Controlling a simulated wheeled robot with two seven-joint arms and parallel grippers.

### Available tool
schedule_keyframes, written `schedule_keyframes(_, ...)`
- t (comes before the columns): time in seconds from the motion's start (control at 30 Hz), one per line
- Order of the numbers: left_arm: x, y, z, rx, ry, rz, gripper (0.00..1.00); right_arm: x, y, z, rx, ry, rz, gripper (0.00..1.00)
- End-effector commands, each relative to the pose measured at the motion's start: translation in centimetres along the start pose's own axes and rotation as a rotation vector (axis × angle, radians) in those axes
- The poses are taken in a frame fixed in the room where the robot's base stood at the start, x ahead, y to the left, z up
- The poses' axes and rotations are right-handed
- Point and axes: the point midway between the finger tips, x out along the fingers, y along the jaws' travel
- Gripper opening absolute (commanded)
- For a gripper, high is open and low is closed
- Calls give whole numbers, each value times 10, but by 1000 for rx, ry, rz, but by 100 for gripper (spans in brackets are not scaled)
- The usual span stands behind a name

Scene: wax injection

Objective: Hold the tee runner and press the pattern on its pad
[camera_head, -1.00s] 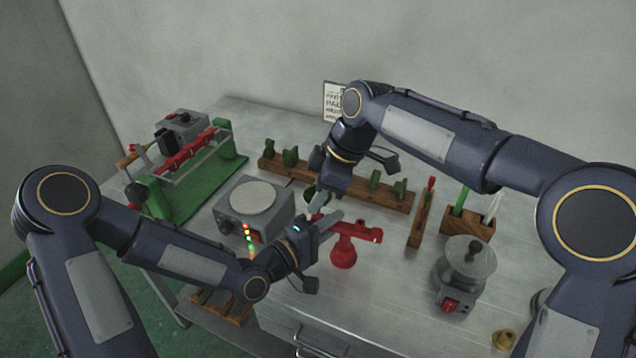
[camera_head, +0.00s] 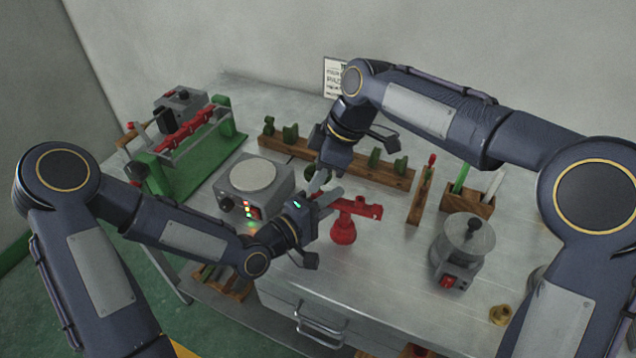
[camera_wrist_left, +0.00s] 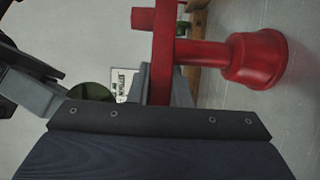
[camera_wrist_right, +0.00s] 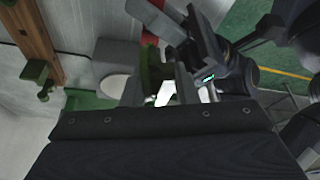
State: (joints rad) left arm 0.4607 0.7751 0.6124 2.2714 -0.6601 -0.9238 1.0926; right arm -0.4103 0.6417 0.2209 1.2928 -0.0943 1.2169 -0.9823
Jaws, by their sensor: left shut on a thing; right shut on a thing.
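The red tee runner (camera_head: 357,208) has a crossbar and a stem that ends in a flared cup (camera_wrist_left: 260,60). It stands at the table's middle front, cup downward. My left gripper (camera_head: 322,200) is shut on the crossbar near its left end, which also shows in the left wrist view (camera_wrist_left: 163,60). My right gripper (camera_head: 322,183) is shut just above and behind it. A green pattern (camera_wrist_right: 154,70) is between its fingers in the right wrist view. The fingers hide the pad and any contact between pattern and runner.
A hotplate (camera_head: 252,176) with lit lights stands left of the grippers. Behind is a wooden rack (camera_head: 360,166) with green patterns. A grey pot (camera_head: 463,255) and a wooden holder (camera_head: 470,205) stand at right. A green-based machine (camera_head: 180,165) is at far left. The front right tabletop is mostly clear.

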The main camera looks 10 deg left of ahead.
Motion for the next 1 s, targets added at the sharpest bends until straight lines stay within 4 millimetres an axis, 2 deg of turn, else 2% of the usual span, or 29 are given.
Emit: schedule_keyframes(1.0,0,-1,0,-1,0,-2,0,9,0,4,0,0,0,5)
